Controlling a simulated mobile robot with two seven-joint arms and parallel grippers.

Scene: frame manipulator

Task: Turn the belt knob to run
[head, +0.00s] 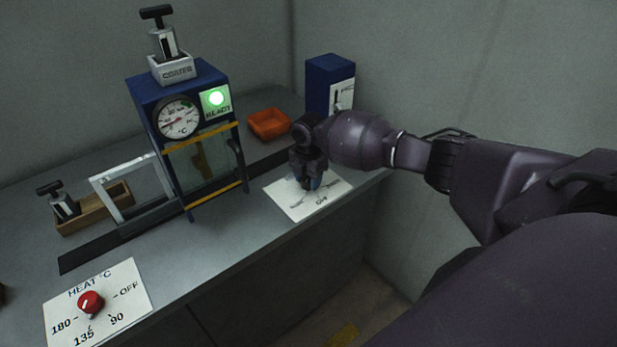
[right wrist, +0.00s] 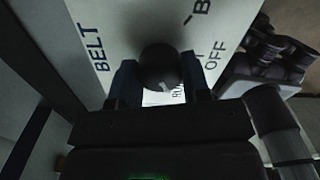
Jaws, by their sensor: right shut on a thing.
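The belt knob (right wrist: 160,66) is dark and round in the right wrist view, on a white panel (right wrist: 122,40) lettered BELT and OFF. A pale mark shows on the knob's lower side, near a partly hidden label that seems to begin with RU. Where the knob points is hard to tell. My right gripper (right wrist: 160,84) is shut on the knob, one finger on each side. In the head view my right gripper (head: 311,182) points down over the white panel (head: 288,203) and hides the knob. My left gripper is not in view.
A blue machine (head: 205,80) with a dial and lit green READY lamp stands left of the panel. An orange tray (head: 268,124) and a blue box (head: 329,82) stand behind. A red heat knob (head: 91,302) is at front left. The counter's front edge is close.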

